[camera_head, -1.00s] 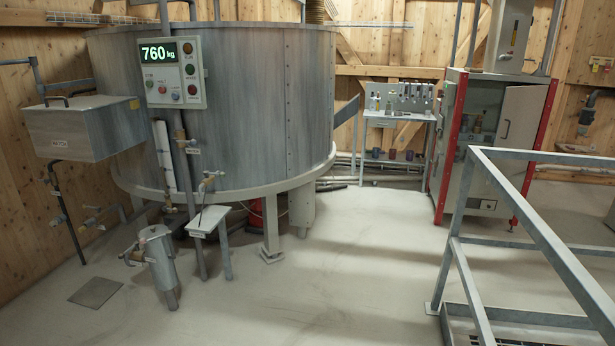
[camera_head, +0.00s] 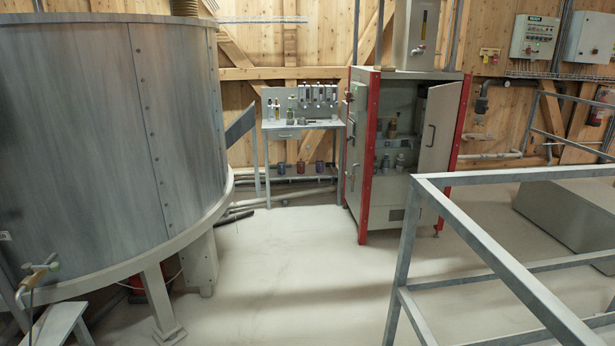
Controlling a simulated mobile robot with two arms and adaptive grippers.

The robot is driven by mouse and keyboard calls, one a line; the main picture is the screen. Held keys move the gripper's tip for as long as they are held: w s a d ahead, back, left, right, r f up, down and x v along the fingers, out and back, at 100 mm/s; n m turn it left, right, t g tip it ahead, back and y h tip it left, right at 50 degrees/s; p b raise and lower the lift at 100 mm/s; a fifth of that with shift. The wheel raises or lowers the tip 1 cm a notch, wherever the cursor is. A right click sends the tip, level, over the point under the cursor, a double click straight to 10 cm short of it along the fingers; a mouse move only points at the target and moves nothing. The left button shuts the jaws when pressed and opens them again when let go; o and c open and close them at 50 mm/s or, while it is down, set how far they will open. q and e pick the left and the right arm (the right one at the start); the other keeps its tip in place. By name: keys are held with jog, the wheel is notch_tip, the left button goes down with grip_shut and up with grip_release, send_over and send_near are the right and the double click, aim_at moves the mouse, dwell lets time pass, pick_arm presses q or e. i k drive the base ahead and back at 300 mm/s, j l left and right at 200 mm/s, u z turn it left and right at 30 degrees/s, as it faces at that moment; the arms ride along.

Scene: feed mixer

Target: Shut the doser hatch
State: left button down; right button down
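A grey cabinet with red corner posts (camera_head: 367,160) stands right of centre at the back. Its pale front door (camera_head: 440,128) with a dark handle stands open, and bottles and jars show on the shelves inside. A steel vessel with a sight gauge (camera_head: 416,36) sits on top of the cabinet. I see no label reading doser, so I cannot tell for sure whether this door is the doser hatch. Neither of my grippers is in view.
A large round steel tank (camera_head: 105,130) fills the left. A small workbench (camera_head: 300,125) with bottles stands behind. A grey metal railing (camera_head: 500,255) crosses the right foreground. A low grey box (camera_head: 570,212) lies beyond it. The floor (camera_head: 290,270) between tank and railing is clear.

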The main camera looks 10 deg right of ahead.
aim_at(443, 102)
jog(key=i+j+z, duration=0.1)
jog(key=i, duration=1.95)
